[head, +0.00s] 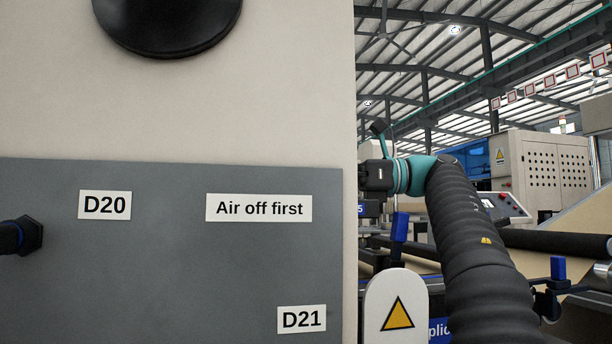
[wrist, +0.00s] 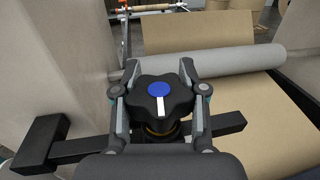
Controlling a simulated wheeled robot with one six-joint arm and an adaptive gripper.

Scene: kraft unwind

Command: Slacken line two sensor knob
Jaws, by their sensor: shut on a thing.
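A black lobed knob (wrist: 150,96) with a blue cap and a white pointer line sits between the fingers of my gripper (wrist: 158,75) in the wrist view. The white line points toward the bottom of that picture. My gripper is shut on the knob, one finger on each side. A brass-coloured collar and a black mount show under the knob, on a black bar (wrist: 75,148). In the head view my arm reaches away at the right, and its wrist end is partly behind the grey and beige panel. The knob and fingertips are hidden there.
A grey panel (head: 150,270) with D20, D21 and "Air off first" labels fills the left of the head view. A warning-triangle plate (head: 396,305) stands close to my arm. The wrist view shows a grey roller (wrist: 220,62) and brown kraft web (wrist: 245,120) beyond the knob.

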